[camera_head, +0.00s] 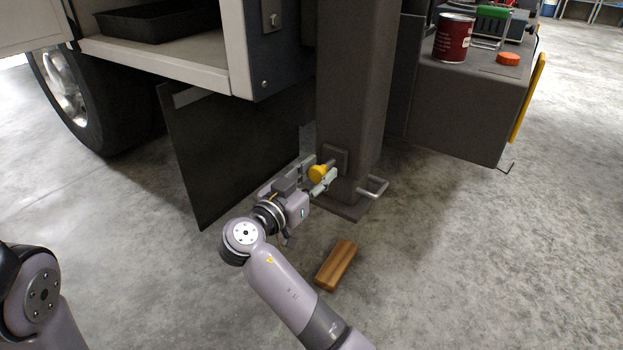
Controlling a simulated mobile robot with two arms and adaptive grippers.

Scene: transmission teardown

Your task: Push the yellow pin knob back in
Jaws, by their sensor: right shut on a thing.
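The yellow pin knob (317,173) sits on the lower part of a thick grey post (352,90), just above its foot plate. My right gripper (320,176) reaches in from the left of the post, with its fingers on either side of the knob, shut on it. How far the knob stands out from the post is hard to tell, as the fingers cover part of it. My left gripper is out of the picture; only a part of my left arm shows at the lower left.
A wooden block (336,265) lies on the concrete floor in front of the post. A metal handle (373,187) sticks out at the post's right side. A dark mud flap (225,150) hangs behind my right arm. A red can (453,38) and orange cap (508,59) stand on a ledge.

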